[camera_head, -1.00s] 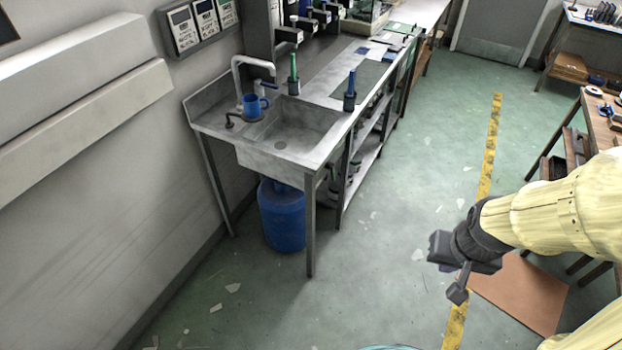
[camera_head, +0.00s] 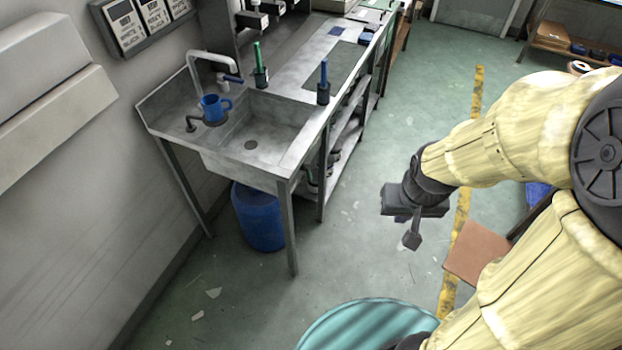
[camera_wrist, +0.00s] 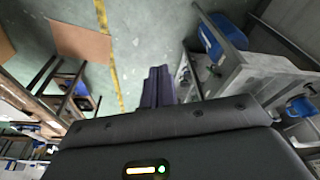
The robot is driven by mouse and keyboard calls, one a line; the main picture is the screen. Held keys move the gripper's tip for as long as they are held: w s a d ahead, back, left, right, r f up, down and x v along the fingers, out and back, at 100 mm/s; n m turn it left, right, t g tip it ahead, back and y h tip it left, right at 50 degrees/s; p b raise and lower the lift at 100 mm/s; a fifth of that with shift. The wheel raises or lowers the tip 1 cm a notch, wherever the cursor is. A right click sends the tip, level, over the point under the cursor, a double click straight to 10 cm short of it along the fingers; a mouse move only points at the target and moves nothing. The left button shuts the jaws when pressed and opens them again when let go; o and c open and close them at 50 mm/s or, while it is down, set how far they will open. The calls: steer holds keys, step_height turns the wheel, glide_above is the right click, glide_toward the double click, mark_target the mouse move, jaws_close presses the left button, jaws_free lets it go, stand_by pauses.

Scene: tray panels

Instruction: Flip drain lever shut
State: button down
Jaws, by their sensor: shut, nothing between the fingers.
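The steel sink (camera_head: 270,118) is set in the bench at the left of the head view. A dark bent lever-like part (camera_head: 191,123) stands at its left edge, beside a blue mug (camera_head: 214,107) on a dark round base; I cannot tell for sure that it is the drain lever.
A blue barrel (camera_head: 258,217) stands under the sink. Green (camera_head: 258,62) and blue (camera_head: 323,84) upright handles stand along the bench. A striped teal round surface (camera_head: 365,328) is at the bottom. Green floor lies clear between bench and gripper.

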steer(key=shift+w, duration=0.25)
steer(key=w+a+f+n+t+h+b, duration=0.1)
steer(key=w+f+n+t+b, duration=0.2)
steer(key=w+f+b, duration=0.65)
steer(key=w+a+f+n+t+b, duration=0.1)
steer(key=w+f+n+t+b, duration=0.4)
steer(key=f, duration=0.8)
steer(key=w+a+f+n+t+h+b, duration=0.1)
steer(key=w+f+t+b, duration=0.1)
steer(key=w+f+b, duration=0.9)
steer(key=s+a+f+n+t+y+b, duration=0.1)
steer(key=a+f+n+t+y+b, duration=0.4)
steer(key=a+f+n+y+b, duration=0.5)
steer(key=a+f+n+b, duration=0.1)
steer(key=a+n, duration=0.4)
steer(key=n, duration=0.1)
steer(key=shift+s+f+t+y, duration=0.2)
steer(key=shift+t+y, duration=0.1)
steer(key=shift+y, duration=0.1)
